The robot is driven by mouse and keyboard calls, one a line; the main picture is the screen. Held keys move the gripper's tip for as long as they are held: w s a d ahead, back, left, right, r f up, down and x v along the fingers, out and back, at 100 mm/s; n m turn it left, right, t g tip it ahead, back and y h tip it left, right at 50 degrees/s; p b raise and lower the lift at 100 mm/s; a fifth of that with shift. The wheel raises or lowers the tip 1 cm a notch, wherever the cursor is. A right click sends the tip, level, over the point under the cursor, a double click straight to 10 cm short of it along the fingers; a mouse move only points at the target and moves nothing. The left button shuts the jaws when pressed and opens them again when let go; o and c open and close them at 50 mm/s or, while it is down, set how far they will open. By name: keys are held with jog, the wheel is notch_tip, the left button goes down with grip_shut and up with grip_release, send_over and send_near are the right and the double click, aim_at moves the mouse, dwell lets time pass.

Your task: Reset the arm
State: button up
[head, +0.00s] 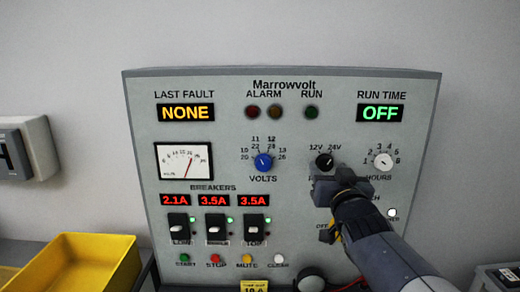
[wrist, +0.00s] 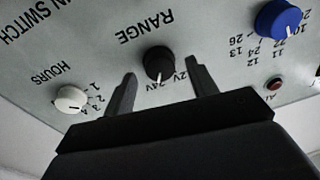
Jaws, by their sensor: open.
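My gripper (wrist: 160,88) is open in the wrist view, with one finger on each side of the black RANGE knob (wrist: 159,64). I cannot tell whether either finger touches the knob. In the head view my gripper (head: 336,178) is in front of the panel (head: 300,225), just below the same black knob marked 12V and 24V. My arm comes in from the lower right and hides part of the panel's lower right area, including some labels.
The blue VOLTS knob (head: 264,162) is left of my gripper and the white HOURS knob (head: 383,161) right. Three breaker switches (head: 216,229) sit lower left. A yellow bin (head: 75,262) stands at the left and a grey wall box (head: 28,148) above it.

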jog(key=shift+w+r, duration=0.1)
jog(key=shift+w, duration=0.6)
jog(key=n+p, duration=0.2)
jog(key=n, duration=0.1)
jog(key=shift+s+r+n, duration=0.15)
jog(key=shift+s+n, duration=0.05)
jog(key=shift+n, duration=0.1)
jog(key=n+p, duration=0.1)
jog(key=n, duration=0.2)
jog(key=shift+y, duration=0.3)
jog(key=n+g+p, duration=0.1)
jog(key=n+p, duration=0.2)
jog(key=n, duration=0.2)
jog(key=shift+n, duration=0.4)
jog(key=shift+s, duration=0.15)
jog(key=shift+s+d, duration=0.1)
jog(key=shift+s, duration=0.85)
jog(key=shift+s, duration=0.1)
